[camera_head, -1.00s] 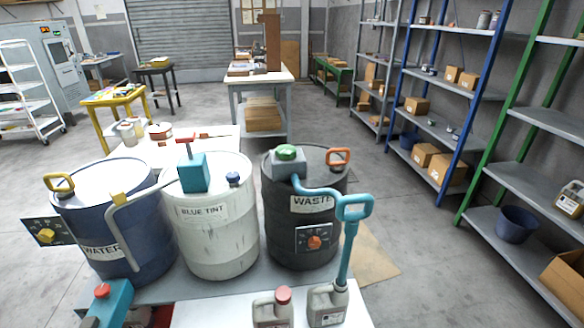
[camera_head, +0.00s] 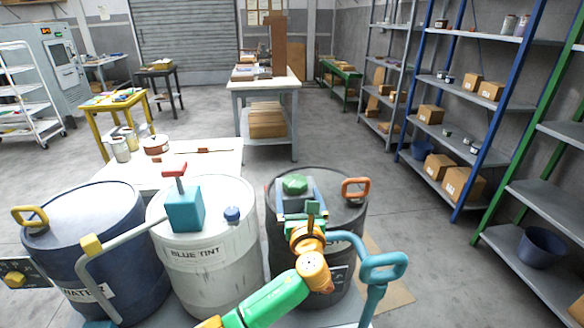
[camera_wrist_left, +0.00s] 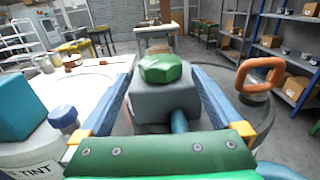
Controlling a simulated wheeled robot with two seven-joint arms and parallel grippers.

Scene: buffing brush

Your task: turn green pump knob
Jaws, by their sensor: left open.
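The green pump knob (camera_head: 294,184) is a faceted cap on a grey pump housing (camera_wrist_left: 165,100). The housing stands on the dark drum's lid (camera_head: 335,205). The knob also shows in the left wrist view (camera_wrist_left: 160,68). My left gripper (camera_head: 298,188) reaches in from the bottom and is open. In the left wrist view its two blue fingers lie on either side of the housing and knob, with visible gaps. I cannot tell how their tips' height compares with the knob's. The arm hides much of the drum's front. My right gripper is in neither current view.
An orange handle (camera_head: 356,188) stands right of the knob on the same lid. A teal curved pipe (camera_head: 380,265) rises at front right. The white drum (camera_head: 205,250) with a teal box (camera_head: 185,208) and blue cap (camera_head: 232,214) stands left, beside a blue drum (camera_head: 75,235).

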